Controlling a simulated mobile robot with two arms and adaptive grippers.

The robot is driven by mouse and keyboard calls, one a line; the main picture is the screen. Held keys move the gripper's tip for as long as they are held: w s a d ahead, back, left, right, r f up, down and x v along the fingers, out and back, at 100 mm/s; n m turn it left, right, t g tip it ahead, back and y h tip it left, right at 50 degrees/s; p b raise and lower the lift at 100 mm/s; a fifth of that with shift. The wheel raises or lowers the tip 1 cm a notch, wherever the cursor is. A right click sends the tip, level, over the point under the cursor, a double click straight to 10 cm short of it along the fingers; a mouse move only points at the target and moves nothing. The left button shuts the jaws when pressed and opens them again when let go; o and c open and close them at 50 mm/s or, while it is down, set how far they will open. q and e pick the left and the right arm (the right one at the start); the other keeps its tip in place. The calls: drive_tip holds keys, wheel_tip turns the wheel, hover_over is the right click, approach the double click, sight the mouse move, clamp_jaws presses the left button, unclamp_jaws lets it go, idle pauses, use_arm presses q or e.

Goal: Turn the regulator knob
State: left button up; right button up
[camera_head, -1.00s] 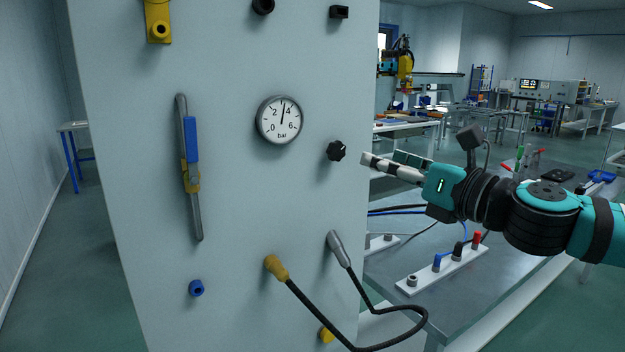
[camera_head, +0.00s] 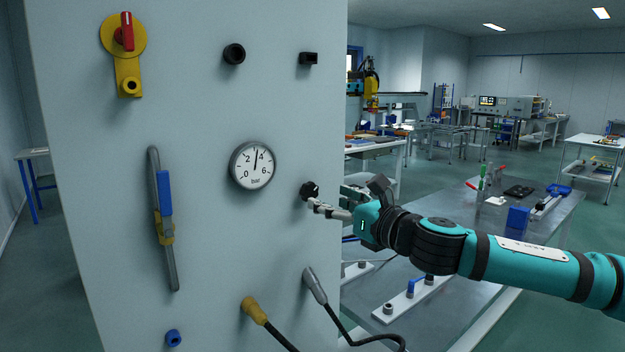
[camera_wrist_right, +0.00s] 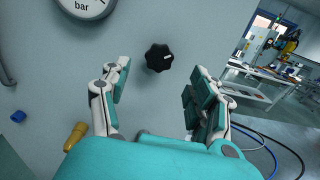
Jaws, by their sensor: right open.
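The regulator knob (camera_head: 310,190) is a small black lobed knob on the pale panel, below and right of the round pressure gauge (camera_head: 252,165). The gauge needle points between 2 and 4, near the top. My right gripper (camera_head: 325,207) is at the knob's right side in the head view. My left gripper is not in view.
The panel (camera_head: 225,230) also carries a blue-handled valve (camera_head: 165,195), a red-and-yellow switch (camera_head: 125,35), and a yellow hose connector (camera_head: 255,310) with a grey one (camera_head: 314,285) beside it. A metal table (camera_head: 480,235) stands right of the panel, under my right arm.

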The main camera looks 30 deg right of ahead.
sight(312, 193)
drive_tip(key=w+p, duration=0.1)
drive_tip(key=w, duration=0.1)
drive_tip(key=w+p, duration=0.2)
drive_tip(key=w, duration=0.1)
drive_tip(key=shift+w+a, duration=0.25)
drive_tip(key=shift+w, duration=0.5)
drive_tip(key=shift+f, duration=0.1)
drive_tip(key=c, duration=1.2)
drive_tip(key=shift+o, duration=0.2)
drive_tip(key=shift+m, duration=0.4)
